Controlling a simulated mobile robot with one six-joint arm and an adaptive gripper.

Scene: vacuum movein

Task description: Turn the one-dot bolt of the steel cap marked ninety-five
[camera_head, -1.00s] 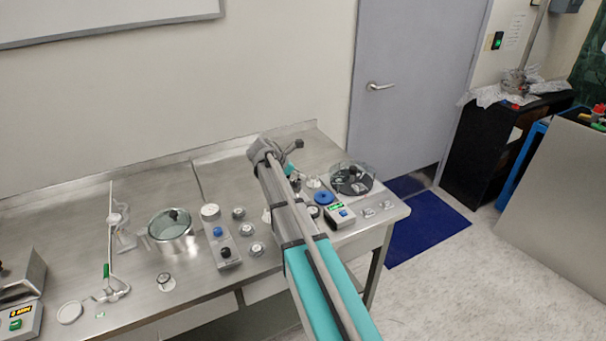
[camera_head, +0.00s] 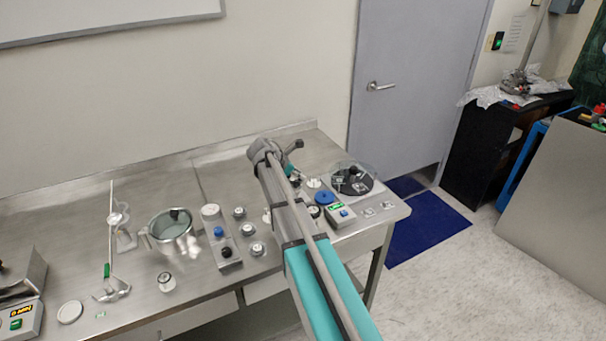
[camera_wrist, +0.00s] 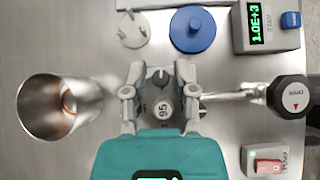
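My gripper (camera_wrist: 160,72) points down at the table in the wrist view. Its two fingers are apart, one on each side of a small steel fitting (camera_wrist: 147,104) with a round white label reading 95. A dark round knob (camera_wrist: 160,77) with a pale mark sits between the fingertips, with narrow gaps visible at its sides. I cannot make out a bolt with one dot. The teal gripper body hides the near side of the fitting.
A steel pipe (camera_wrist: 232,96) runs right to a black valve knob (camera_wrist: 289,95). A steel cup (camera_wrist: 58,107) stands left. Beyond are a white three-armed piece (camera_wrist: 133,29), a blue disc (camera_wrist: 192,29) and a green-display gauge (camera_wrist: 262,25). A red-switch box (camera_wrist: 267,160) is lower right.

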